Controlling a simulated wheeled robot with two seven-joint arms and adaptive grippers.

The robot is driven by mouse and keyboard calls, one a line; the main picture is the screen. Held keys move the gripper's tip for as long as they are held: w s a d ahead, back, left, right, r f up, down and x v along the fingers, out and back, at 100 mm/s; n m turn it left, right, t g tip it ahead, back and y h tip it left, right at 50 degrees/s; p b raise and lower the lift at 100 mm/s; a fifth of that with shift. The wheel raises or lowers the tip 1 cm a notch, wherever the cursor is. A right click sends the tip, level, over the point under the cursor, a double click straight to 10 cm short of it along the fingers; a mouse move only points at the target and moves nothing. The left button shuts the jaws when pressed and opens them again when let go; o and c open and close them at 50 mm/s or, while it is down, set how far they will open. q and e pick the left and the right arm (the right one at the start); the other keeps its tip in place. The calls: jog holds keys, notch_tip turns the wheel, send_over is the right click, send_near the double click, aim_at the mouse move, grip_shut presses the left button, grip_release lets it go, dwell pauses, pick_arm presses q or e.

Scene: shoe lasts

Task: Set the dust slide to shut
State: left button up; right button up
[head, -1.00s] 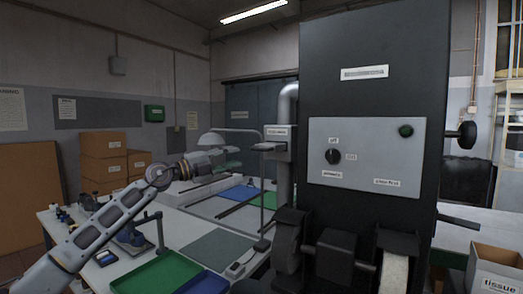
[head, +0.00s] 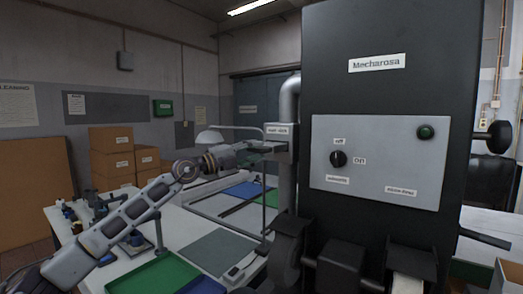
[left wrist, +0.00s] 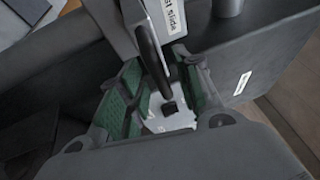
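The dust slide housing (head: 278,143) is a grey box on the silver duct left of the black machine. Its label shows in the head view, and partly as "st slide" in the left wrist view (left wrist: 172,15). My left gripper (head: 250,150) is at the left side of the housing, where its plate sticks out. In the left wrist view my left gripper (left wrist: 163,100) has its green-padded fingers apart, with a dark narrow handle (left wrist: 153,55) reaching between them. I cannot tell whether the pads touch it. My right gripper is not in view.
The black machine (head: 390,80) with its grey switch panel (head: 375,185) stands right of the duct (head: 290,105). A thin lamp stand (head: 264,195) is close below the slide. The white bench (head: 185,240) carries green and blue trays. Boxes (head: 112,150) are stacked at left.

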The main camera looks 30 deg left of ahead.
pick_arm(q)
jog(key=shift+w+d+r, duration=0.1)
jog(key=shift+w+d, duration=0.05)
jog(key=shift+w, duration=0.1)
jog(key=shift+s, duration=0.1)
jog(key=shift+c, duration=0.4)
grip_shut()
